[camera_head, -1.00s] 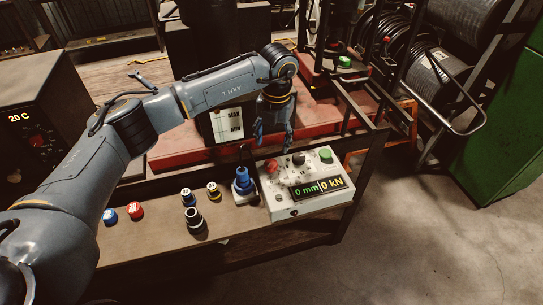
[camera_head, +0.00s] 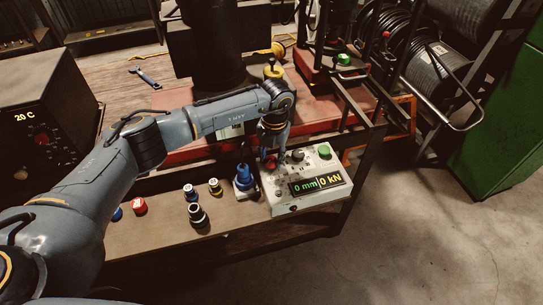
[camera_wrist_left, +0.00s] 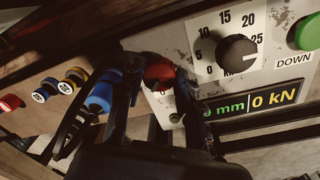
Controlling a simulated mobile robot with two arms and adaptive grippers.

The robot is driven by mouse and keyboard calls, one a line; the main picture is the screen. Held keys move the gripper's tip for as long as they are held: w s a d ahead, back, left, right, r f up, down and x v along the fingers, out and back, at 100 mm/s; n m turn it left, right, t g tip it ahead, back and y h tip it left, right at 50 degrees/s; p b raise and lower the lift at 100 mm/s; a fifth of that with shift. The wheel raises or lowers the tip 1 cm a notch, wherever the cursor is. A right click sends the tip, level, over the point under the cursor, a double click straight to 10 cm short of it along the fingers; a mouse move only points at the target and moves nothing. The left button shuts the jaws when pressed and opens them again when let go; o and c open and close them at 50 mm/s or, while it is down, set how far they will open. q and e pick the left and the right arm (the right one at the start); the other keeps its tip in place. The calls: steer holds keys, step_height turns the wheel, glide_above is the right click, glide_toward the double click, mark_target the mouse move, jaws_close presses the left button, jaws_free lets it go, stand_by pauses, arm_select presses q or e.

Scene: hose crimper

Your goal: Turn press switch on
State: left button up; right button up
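The grey control box (camera_head: 312,196) stands at the right end of the bench. A red rotary switch (camera_wrist_left: 158,73) is at the box's left end, with a "0" mark below it in the left wrist view. My left gripper (camera_head: 273,162) reaches down from above at this switch. In the left wrist view its two dark fingers (camera_wrist_left: 158,84) stand apart, one on each side of the red switch. I cannot tell whether both touch it. The lower part of the switch is partly hidden by the gripper. My right gripper is not in view.
The box has a black dial (camera_wrist_left: 237,54), a green DOWN button (camera_wrist_left: 308,32) and a lit display (camera_head: 317,184) reading 0 mm and 0 kN. A blue fitting (camera_head: 244,177) stands close left of the box. Several small fittings and buttons lie farther left.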

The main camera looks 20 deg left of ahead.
arm_select(q)
steer(key=c, duration=0.4)
steer(key=shift+f+m+b, duration=0.15)
steer(key=shift+m+b, duration=0.55)
steer(key=shift+b, duration=0.3)
steer(key=m+b, duration=0.9)
steer(key=b, duration=0.1)
steer(key=shift+m+t, duration=0.3)
steer(key=m+b, duration=0.3)
steer(key=shift+s+r+m+h+b, duration=0.15)
steer(key=shift+m+b, duration=0.35)
steer(key=shift+m, duration=0.5)
steer(key=shift+w+r+m+h+b, duration=0.15)
steer(key=shift+m+b, duration=0.35)
steer(key=shift+m, duration=0.5)
steer(key=shift+s+f, duration=0.1)
